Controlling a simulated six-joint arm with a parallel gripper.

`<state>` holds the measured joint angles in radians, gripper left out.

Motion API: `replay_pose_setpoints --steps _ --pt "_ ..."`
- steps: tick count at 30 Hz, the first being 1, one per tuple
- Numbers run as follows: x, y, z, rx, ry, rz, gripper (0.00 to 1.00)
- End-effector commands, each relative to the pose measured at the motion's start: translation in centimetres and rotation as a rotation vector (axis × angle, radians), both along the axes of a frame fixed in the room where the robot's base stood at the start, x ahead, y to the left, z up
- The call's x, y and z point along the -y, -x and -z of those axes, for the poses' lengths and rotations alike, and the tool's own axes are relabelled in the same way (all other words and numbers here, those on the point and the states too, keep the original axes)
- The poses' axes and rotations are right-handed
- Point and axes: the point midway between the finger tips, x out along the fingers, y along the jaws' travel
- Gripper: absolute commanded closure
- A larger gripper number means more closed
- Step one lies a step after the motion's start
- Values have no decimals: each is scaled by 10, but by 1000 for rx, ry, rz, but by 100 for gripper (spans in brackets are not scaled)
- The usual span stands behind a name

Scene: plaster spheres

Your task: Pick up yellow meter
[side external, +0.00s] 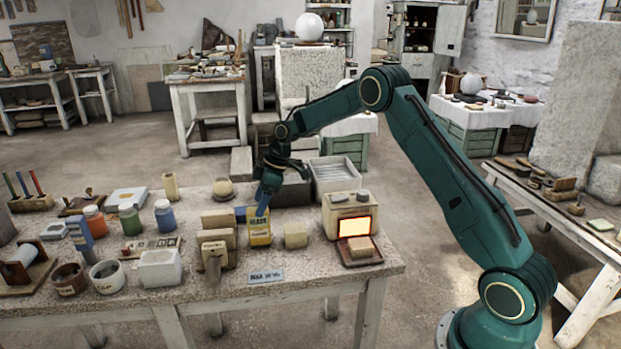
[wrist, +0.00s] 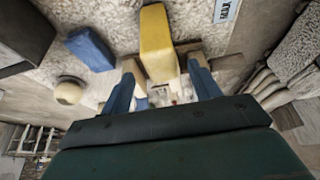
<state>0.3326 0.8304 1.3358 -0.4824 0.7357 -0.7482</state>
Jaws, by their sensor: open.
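The yellow meter (side external: 260,234) is a small upright yellow box with dark print on its front, standing on the speckled bench among other blocks. In the wrist view the yellow meter (wrist: 157,38) shows as a plain yellow block near the top middle. My gripper (side external: 263,208) points down at the top of the meter. In the wrist view my gripper (wrist: 162,66) is open, with one blue finger on each side of the meter's near end. I cannot tell whether either finger touches it.
Beige blocks (side external: 217,248) stand close on the left and a cream block (side external: 296,235) on the right. A blue block (wrist: 90,48) is near the meter. A lit box (side external: 350,212) stands farther right. A MAX label (side external: 265,276) lies at the bench's front edge.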

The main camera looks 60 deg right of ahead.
Motion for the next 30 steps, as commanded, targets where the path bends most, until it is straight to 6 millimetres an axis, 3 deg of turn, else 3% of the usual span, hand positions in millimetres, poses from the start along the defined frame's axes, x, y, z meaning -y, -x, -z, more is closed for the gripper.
replay_pose_setpoints --steps 7,18,30 --pt "-3 -2 8 -1 -1 -1 38" --pt "-14 -11 44 -1 1 -2 38" --pt "-15 -13 48 0 0 -1 38"
